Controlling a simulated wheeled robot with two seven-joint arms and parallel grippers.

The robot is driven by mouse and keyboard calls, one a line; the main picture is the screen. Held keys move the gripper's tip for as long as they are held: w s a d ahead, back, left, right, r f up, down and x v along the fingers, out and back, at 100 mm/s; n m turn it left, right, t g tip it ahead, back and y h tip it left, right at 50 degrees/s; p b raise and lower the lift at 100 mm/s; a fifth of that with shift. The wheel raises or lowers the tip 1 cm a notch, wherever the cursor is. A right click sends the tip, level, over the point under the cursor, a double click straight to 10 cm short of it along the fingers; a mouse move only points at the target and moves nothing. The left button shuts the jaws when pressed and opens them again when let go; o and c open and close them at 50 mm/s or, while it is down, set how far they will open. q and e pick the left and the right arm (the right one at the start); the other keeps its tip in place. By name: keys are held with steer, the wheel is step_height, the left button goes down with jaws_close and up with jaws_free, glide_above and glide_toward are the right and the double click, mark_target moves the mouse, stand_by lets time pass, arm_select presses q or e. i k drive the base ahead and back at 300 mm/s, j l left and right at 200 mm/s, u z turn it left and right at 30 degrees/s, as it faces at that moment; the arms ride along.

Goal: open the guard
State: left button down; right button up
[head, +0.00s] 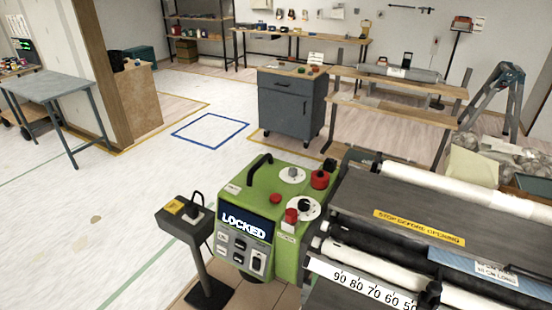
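The guard (365,207) is a dark flat cover on the wallpaper paster at the right of the head view. It lies down over the machine and bears a yellow label (418,227) reading "STOP BEFORE OPENING". White rollers show behind and in front of it. The green control box (235,180) stands at the machine's left end. Its display (247,222) reads "LOCKED". The box carries a black handle (254,168), red knobs and buttons, dials, and switches on its front. The guard's right end is cut off by the frame edge. Neither of my grippers is in view.
A grey pedestal (205,262) with a yellow-labelled top stands left of the control box. A ruler strip (362,288) runs along the machine's front. Behind are a dark drawer cabinet (289,103) and workbenches.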

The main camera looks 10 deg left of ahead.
mark_target(522, 247)
steer(key=z, duration=1.35)
steer(key=i+l, duration=0.1)
steer(key=l, duration=0.2)
steer(key=i+l, duration=0.25)
steer(key=l, duration=0.3)
